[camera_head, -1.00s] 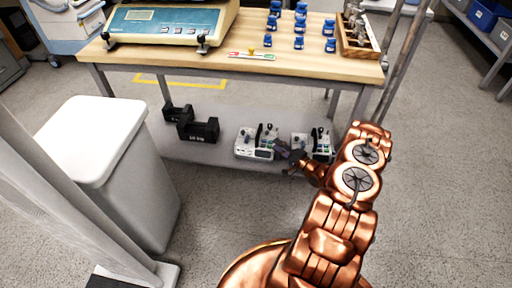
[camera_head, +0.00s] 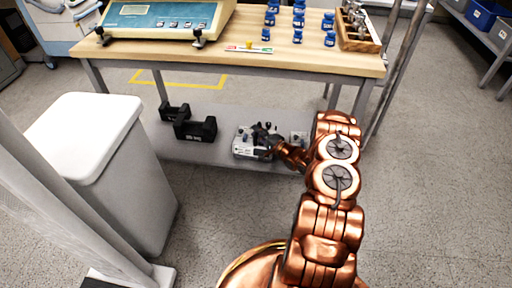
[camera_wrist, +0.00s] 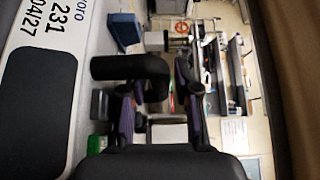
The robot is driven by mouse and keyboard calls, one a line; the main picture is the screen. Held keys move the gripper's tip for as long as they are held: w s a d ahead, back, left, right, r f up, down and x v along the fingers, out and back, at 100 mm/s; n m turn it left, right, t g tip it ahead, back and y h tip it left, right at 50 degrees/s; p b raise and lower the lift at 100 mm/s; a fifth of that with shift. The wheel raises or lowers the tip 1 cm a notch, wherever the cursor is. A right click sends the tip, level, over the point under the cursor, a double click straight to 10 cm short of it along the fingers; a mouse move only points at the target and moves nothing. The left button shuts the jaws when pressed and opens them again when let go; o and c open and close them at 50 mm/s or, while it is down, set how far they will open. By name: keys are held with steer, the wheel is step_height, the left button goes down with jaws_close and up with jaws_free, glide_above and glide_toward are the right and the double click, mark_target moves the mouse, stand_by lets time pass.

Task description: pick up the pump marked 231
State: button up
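A pump with a white case (camera_head: 243,149) sits on the lower shelf under the table. In the wrist view its white label (camera_wrist: 58,25) reads 231, beside a dark panel (camera_wrist: 35,95). A black knob or handle (camera_wrist: 125,67) stands out from it. My gripper (camera_head: 266,137) is at this pump and hides its right part in the head view. In the wrist view my gripper (camera_wrist: 155,82) has its two fingers apart, with the black part near and partly between them. Contact cannot be made out. A second pump (camera_head: 299,137) to the right is mostly behind my arm.
Black blocks (camera_head: 195,129) lie on the shelf (camera_head: 185,152) to the left. The wooden tabletop (camera_head: 290,62) overhangs the shelf, with table legs (camera_head: 363,101) at the sides. A white-lidded bin (camera_head: 85,125) stands at the front left.

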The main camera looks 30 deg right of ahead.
steer(key=shift+w, duration=0.15)
jaws_close()
stand_by(0.5)
